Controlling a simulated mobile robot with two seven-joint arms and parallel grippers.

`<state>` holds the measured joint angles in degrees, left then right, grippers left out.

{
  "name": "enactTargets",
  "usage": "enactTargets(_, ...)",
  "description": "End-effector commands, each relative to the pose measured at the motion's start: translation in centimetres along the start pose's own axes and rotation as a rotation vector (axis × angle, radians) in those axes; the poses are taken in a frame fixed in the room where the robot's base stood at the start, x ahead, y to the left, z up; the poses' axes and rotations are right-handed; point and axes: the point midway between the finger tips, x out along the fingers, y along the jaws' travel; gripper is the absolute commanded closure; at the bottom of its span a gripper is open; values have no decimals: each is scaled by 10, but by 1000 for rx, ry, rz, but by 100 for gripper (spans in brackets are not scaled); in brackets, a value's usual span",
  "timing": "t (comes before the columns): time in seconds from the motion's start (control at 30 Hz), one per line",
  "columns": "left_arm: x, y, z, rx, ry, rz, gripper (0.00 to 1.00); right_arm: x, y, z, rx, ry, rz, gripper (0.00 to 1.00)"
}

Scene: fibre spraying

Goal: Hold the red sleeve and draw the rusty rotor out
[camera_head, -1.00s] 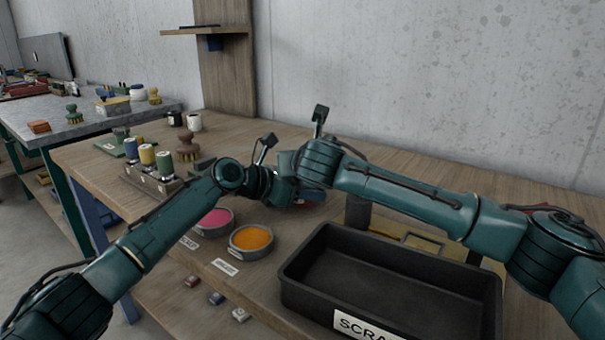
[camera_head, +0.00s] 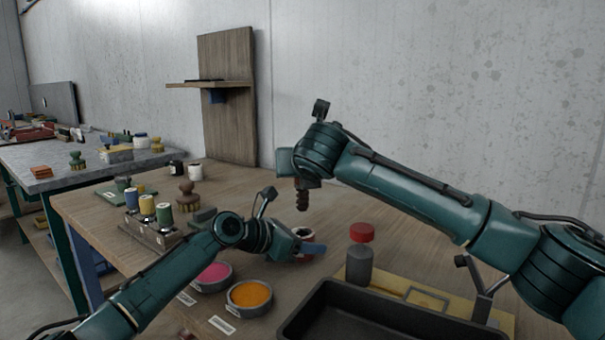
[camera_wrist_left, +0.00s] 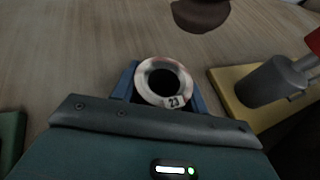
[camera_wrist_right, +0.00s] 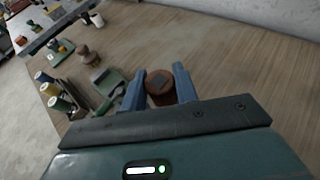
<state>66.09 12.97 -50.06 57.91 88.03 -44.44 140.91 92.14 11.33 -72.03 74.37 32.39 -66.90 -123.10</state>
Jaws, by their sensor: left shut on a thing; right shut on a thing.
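My left gripper (camera_head: 308,247) is shut on the sleeve (camera_head: 303,232), low over the bench. In the left wrist view the sleeve (camera_wrist_left: 163,81) shows a pale rim with faint reddish marks, a tag reading 23 and a dark, empty bore between the blue fingers. My right gripper (camera_head: 302,182) is shut on the rusty rotor (camera_head: 302,198). The rotor hangs upright, above and clear of the sleeve, its ridged brown lower part showing. In the right wrist view its round brown top (camera_wrist_right: 160,86) sits between the fingers. The sleeve's outer side is mostly hidden.
A grey cylinder with a red cap (camera_head: 360,256) stands on a yellow board right of the sleeve. A black tray (camera_head: 345,298) is in front. Pink (camera_head: 212,275) and orange (camera_head: 249,296) pots and a rack of spools (camera_head: 150,225) lie left.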

Motion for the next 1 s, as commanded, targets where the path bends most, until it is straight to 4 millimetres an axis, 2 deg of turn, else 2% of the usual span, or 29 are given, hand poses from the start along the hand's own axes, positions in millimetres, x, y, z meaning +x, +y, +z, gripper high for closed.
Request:
enactTargets(0.03,0,0,-1,-1,2,1,55,0,0,1,0,-3,1,100)
enactTargets(0.33,0,0,0,-1,1,0,31,0,0,1,0,-3,1,100)
enactTargets(0.67,-6,0,0,1,0,-1,31,0,0,1,1,-3,1,100)
enactTargets(0.83,-31,1,-1,2,0,2,31,0,0,1,1,-3,1,100)
enactTargets(1.0,-69,1,-1,1,1,3,31,0,0,1,1,-3,1,100)
